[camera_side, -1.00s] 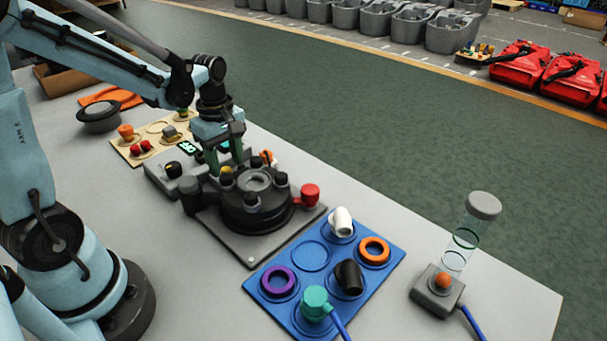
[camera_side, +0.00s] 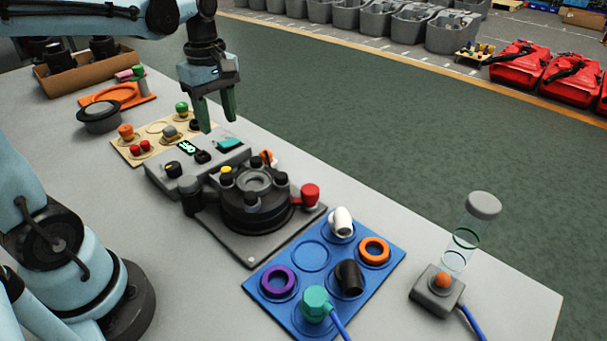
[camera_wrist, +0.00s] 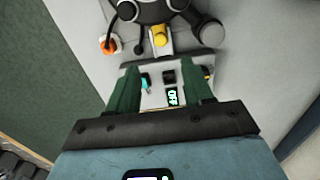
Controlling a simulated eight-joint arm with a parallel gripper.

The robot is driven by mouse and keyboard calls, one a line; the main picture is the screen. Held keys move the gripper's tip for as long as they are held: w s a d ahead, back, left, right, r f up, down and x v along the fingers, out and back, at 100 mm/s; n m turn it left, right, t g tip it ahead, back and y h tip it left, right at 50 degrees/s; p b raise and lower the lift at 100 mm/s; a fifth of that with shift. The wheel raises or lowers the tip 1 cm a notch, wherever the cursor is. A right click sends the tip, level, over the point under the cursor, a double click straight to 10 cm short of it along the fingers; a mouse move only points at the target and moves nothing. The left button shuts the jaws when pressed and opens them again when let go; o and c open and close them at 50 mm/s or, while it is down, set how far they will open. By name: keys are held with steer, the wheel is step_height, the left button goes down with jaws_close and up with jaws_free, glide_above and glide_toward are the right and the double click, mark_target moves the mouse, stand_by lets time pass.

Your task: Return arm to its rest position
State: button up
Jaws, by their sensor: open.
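My gripper (camera_side: 216,112) is open and empty, with its dark green fingers pointing down above the far side of the grey control box (camera_side: 168,179). In the wrist view my gripper (camera_wrist: 165,90) shows both fingers apart, with the box (camera_wrist: 155,98) seen between them. The display reads like "OFF" in the wrist view (camera_wrist: 173,97). The fingers appear clear of the box and touch nothing that I can see.
A round black fixture (camera_side: 254,215) with a red knob (camera_side: 309,194) stands in front of the box. A blue tray (camera_side: 262,318) holds rings and fittings. A clear cylinder (camera_side: 464,240) stands at right. A tan board (camera_side: 120,149), black dish (camera_side: 99,118) and cardboard box (camera_side: 60,88) lie at left.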

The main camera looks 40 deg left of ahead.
steer(key=shift+s+d+f+m+t, duration=0.55)
steer(key=shift+d+m+t, duration=0.85)
steer(key=shift+m, duration=1.6)
steer(key=shift+s+d+f+m+t, duration=0.3)
steer(key=shift+s+d+m+t, duration=0.5)
steer(key=shift+d+m, duration=1.6)
steer(key=shift+s+d+f+m+t, duration=0.45)
steer(key=shift+d+m+t, duration=0.75)
steer(key=shift+m, duration=2.4)
